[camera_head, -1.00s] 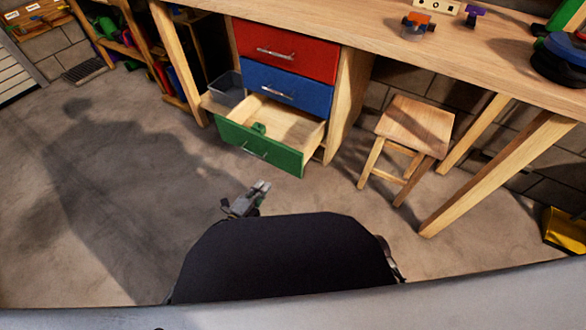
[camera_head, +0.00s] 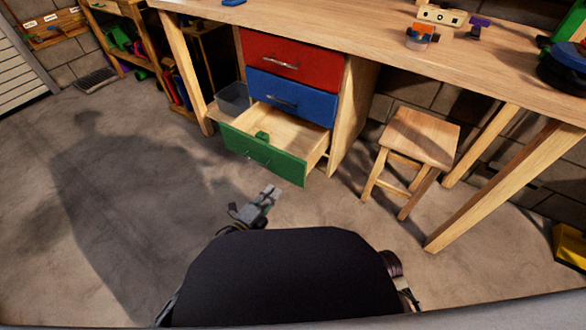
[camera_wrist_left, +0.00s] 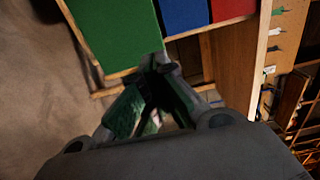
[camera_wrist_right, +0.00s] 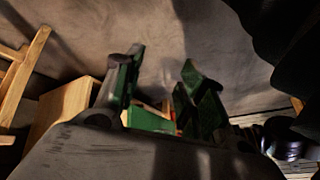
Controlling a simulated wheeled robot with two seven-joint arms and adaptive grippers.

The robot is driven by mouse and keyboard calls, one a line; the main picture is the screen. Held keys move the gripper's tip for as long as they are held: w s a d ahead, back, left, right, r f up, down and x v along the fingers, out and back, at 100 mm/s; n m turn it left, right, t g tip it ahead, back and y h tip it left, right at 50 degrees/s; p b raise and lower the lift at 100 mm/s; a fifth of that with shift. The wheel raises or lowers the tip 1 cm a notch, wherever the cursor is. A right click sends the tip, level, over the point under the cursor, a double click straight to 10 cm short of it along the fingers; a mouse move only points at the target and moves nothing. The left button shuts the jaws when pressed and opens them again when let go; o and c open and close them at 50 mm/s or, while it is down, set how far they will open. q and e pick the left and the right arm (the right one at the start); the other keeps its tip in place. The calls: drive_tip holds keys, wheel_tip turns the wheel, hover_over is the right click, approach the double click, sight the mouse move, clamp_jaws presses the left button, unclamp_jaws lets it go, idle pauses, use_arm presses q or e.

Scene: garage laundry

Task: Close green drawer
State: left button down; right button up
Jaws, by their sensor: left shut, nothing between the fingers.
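The green drawer (camera_head: 262,155) is the lowest of three under the workbench and stands pulled open. In the left wrist view the green front (camera_wrist_left: 115,35) fills the upper left, just beyond the shut fingertips (camera_wrist_left: 158,62). My right gripper (camera_wrist_right: 160,75) shows in the right wrist view with its fingers apart and nothing between them. Part of the green drawer (camera_wrist_right: 148,120) shows behind them.
The red drawer (camera_head: 291,60) and the blue drawer (camera_head: 288,97) above are closed. A wooden stool (camera_head: 423,137) stands right of the drawers. A grey bin (camera_head: 233,98) sits to their left. The floor left of the drawer is clear.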

use_arm(q)
drive_tip(key=shift+x, duration=1.45)
drive_tip(key=b, duration=0.3)
approach(297, 162)
drive_tip(key=shift+x, duration=0.9)
drive_tip(key=shift+b+x, duration=0.4)
drive_tip(key=shift+x, duration=1.1)
drive_tip(key=shift+b+x, duration=0.45)
drive_tip(key=shift+x, duration=0.65)
drive_tip(key=shift+d+f, duration=0.1)
drive_tip(key=shift+f, duration=0.05)
use_arm(e)
wheel_tip(297, 162, down, 7)
drive_tip(key=a+t+y, duration=0.1)
drive_tip(key=shift+w+a+m, duration=0.15)
drive_tip(key=shift+w+m, duration=0.05)
drive_tip(key=shift+m, duration=0.1)
drive_tip(key=shift+w+r, duration=0.15)
